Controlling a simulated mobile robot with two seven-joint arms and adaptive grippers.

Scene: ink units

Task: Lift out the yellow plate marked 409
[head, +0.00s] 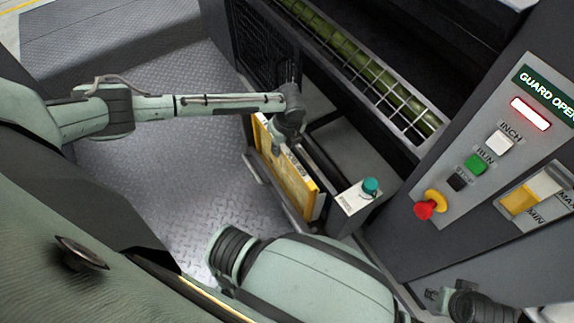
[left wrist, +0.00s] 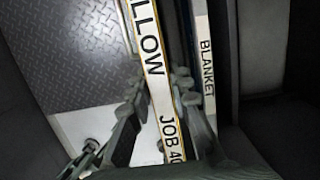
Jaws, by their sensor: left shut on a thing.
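The yellow plate (head: 295,185) stands on edge in a slot at the side of the press, its yellow face toward the open floor. In the left wrist view its white, yellow-bordered top edge (left wrist: 150,55) reads "LLOW" and "JOB 40", with the rest cut off or hidden. My left gripper (head: 277,147) is over the plate's top edge. In the left wrist view its fingers (left wrist: 160,88) sit on both sides of that edge, shut on the plate. My right gripper (head: 436,297) seems to show at the lower right, too small to read its jaws.
A white strip marked "BLANKET" (left wrist: 206,65) stands close beside the plate. A white box with a teal knob (head: 370,187) is just right of the plate. The control panel (head: 455,205) has a red stop button (head: 428,208). Clear tread-plate floor (head: 190,160) lies left.

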